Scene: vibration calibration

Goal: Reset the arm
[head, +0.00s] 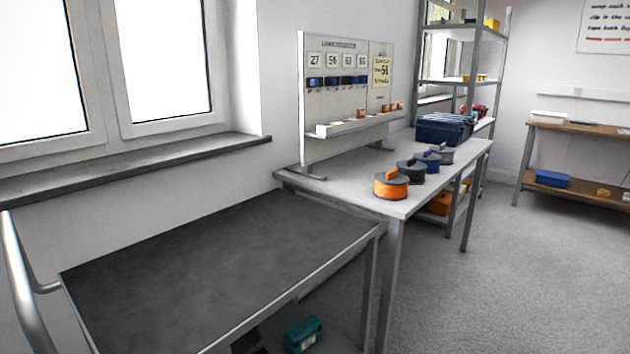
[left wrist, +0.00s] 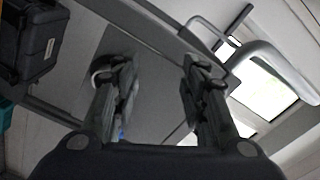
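My left gripper (left wrist: 157,78) shows in the left wrist view. Its two dark fingers stand well apart, and I see nothing held between them. Behind the fingers is a grey flat surface, seen at a steep tilt. A small pale curved shape lies behind the left finger, too unclear to name. Neither gripper shows in the head view, and my right gripper is in no view.
In the head view a dark-topped cart (head: 215,265) with a metal handle (head: 22,285) stands in front. Behind it, a grey workbench (head: 340,175) carries an orange round device (head: 391,187), several darker ones, a numbered board (head: 340,85) and blue bins (head: 444,130). Carpet (head: 530,260) at right is clear.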

